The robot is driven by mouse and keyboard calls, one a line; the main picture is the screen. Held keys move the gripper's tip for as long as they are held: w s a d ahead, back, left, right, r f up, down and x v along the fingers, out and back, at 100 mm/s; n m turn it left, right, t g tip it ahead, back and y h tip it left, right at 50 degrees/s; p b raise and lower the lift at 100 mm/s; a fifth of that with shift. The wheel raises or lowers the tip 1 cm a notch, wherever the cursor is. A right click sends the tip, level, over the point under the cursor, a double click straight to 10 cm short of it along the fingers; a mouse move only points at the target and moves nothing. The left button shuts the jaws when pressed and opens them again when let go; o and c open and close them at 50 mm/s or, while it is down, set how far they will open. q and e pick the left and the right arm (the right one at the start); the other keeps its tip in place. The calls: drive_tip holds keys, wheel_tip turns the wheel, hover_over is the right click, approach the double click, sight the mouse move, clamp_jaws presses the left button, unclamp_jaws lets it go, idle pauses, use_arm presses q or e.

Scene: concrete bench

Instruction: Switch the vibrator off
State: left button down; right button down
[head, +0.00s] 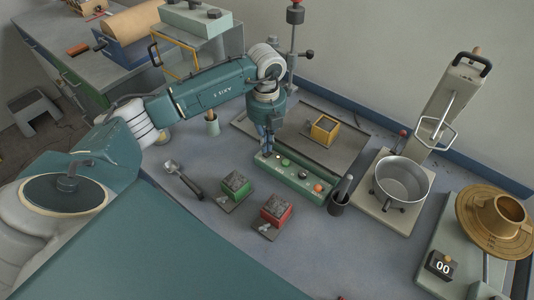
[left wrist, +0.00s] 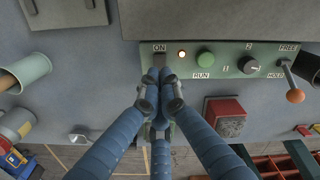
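The green control box (head: 300,181) lies on the bench; its panel (left wrist: 228,50) fills the top of the left wrist view. A dark switch (left wrist: 160,62) sits under the ON label, and the lamp (left wrist: 182,54) beside it glows. To its right are the green RUN button (left wrist: 206,60), a dark knob (left wrist: 249,65) at 1/2, and an orange-tipped lever (left wrist: 295,96) between FREE and HOLD. My left gripper (head: 267,151) points down at the box's left end. Its fingertips (left wrist: 160,97) are together with nothing seen between them, close to the switch; contact cannot be told. My right gripper is out of view.
A yellow mould (head: 325,129) stands on a plate behind the box. Green (head: 235,185) and red (head: 276,211) filled moulds, a scoop (head: 184,180) and a dark cup (head: 338,203) are near it. A metal bowl (head: 403,180) stands right.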

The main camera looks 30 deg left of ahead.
sight(266, 155)
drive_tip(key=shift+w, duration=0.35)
